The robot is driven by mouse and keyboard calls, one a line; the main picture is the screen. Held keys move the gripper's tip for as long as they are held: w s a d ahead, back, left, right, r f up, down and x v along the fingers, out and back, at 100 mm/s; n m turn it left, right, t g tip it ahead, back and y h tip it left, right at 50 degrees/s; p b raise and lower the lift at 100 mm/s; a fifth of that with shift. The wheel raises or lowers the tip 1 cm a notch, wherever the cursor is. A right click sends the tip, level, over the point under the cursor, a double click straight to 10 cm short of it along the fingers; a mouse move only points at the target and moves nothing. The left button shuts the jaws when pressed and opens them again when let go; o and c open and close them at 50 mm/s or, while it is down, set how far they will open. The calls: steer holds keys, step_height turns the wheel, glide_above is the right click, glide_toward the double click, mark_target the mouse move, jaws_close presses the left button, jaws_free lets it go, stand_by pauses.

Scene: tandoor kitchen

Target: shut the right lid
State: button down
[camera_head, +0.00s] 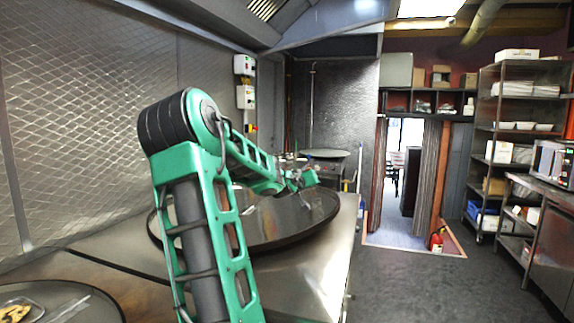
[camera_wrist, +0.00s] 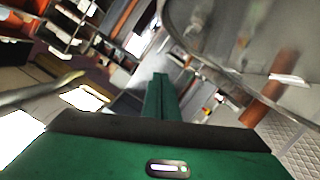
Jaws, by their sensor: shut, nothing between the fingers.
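A large round dark, glossy lid (camera_head: 290,222) with a rim lies on the steel counter, partly hidden behind my arm. Whether it lies fully flat or slightly raised I cannot tell. My gripper (camera_head: 306,179) is above its far part, at the end of my green arm. In the wrist view my gripper (camera_wrist: 158,76) is shut, its green fingers together with nothing between them. A big round rimmed surface, seemingly the lid (camera_wrist: 235,45), fills the upper right there, close to the fingers. I cannot tell whether they touch it.
A dark round surface (camera_head: 75,302) with food and a utensil is at the near left. A smaller pale disc (camera_head: 325,153) stands farther back. A patterned metal wall (camera_head: 85,110) bounds the left. Open floor (camera_head: 430,290) lies right of the counter, with shelves beyond.

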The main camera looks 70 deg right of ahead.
mark_target(325, 220)
steer(key=shift+s+d+f+m+t, duration=0.2)
steer(key=shift+s+f+m, duration=0.6)
steer(key=shift+f, duration=1.65)
steer(key=shift+s+a+f+m+t, duration=0.1)
steer(key=shift+s+f+m+t, duration=0.15)
steer(key=shift+s+f, duration=1.6)
steer(key=shift+s+d+f+m+t, duration=0.15)
steer(key=shift+s+f+m+t, duration=0.3)
steer(key=shift+f, duration=2.6)
steer(key=shift+w, duration=0.15)
steer(key=a+r, duration=0.6)
steer(key=a, duration=0.3)
steer(key=shift+s+a+r, duration=0.2)
steer(key=shift+s+a, duration=0.05)
steer(key=shift+a, duration=0.1)
